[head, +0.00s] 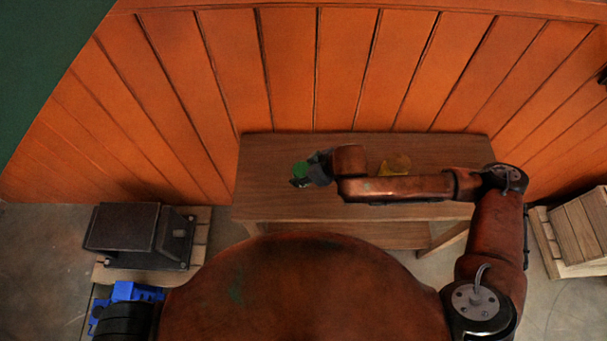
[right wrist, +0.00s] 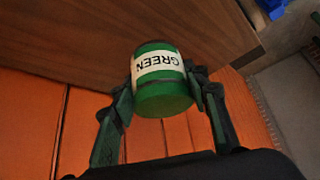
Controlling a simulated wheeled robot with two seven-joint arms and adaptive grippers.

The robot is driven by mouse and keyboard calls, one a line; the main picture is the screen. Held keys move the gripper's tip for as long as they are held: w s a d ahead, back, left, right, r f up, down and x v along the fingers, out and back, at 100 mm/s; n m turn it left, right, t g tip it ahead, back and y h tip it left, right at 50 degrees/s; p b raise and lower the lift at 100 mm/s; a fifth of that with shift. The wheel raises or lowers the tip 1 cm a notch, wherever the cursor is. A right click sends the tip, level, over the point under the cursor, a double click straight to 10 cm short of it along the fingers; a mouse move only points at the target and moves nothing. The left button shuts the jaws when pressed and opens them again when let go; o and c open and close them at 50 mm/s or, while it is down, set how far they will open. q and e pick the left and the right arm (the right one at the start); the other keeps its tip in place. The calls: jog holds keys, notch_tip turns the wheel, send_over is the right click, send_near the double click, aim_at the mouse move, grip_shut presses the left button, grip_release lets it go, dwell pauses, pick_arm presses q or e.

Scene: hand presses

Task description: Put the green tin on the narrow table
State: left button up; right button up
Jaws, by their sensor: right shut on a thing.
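The green tin (head: 299,170) is held between the fingers of my right gripper (head: 307,174), over the left part of the narrow wooden table (head: 268,193) in the head view. In the right wrist view, the green tin (right wrist: 163,101) has a white label reading "GREEN", upside down in the picture. The fingers of my right gripper (right wrist: 162,92) press on both its sides. The brown table top (right wrist: 95,40) lies behind it. I cannot tell whether the tin touches the table. My left gripper is not in view.
A yellow object (head: 396,164) sits on the table, partly hidden by my right forearm. An orange plank wall (head: 330,65) stands behind the table. A dark metal block (head: 124,228) is on a pallet at left, near blue parts (head: 135,291). A wooden crate (head: 578,228) stands at right.

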jog(key=w+f, duration=0.4)
jog(key=f, duration=0.1)
jog(key=shift+w+d+f, duration=0.1)
jog(key=shift+w+f, duration=0.1)
jog(key=shift+f, duration=0.1)
notch_tip(320, 180, down, 3)
jog(key=shift+f, duration=0.1)
jog(key=o, duration=1.3)
jog(key=v, duration=1.2)
